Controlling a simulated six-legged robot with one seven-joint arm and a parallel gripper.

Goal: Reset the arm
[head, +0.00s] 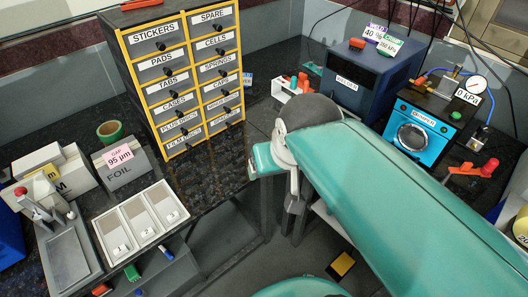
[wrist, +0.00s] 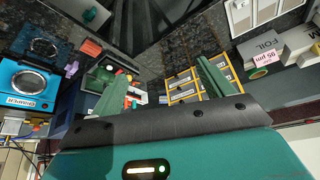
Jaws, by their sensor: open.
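My gripper (wrist: 163,86) shows in the wrist view with its two green fingers spread wide apart and nothing between them. In the head view my teal arm (head: 410,195) reaches across the right half, with a grey joint over the front of the bench. I cannot make out the fingertips in the head view. In the wrist view the drawer cabinet (wrist: 182,90) and the bench appear beyond the fingers, and the fingers touch nothing that I can see.
A labelled drawer cabinet (head: 185,75) stands on the dark bench. A blue box machine (head: 362,80) and a blue crimper (head: 420,135) stand right of it. A white three-part tray (head: 142,222), a foil box (head: 125,165) and a green tape roll (head: 110,131) are at left.

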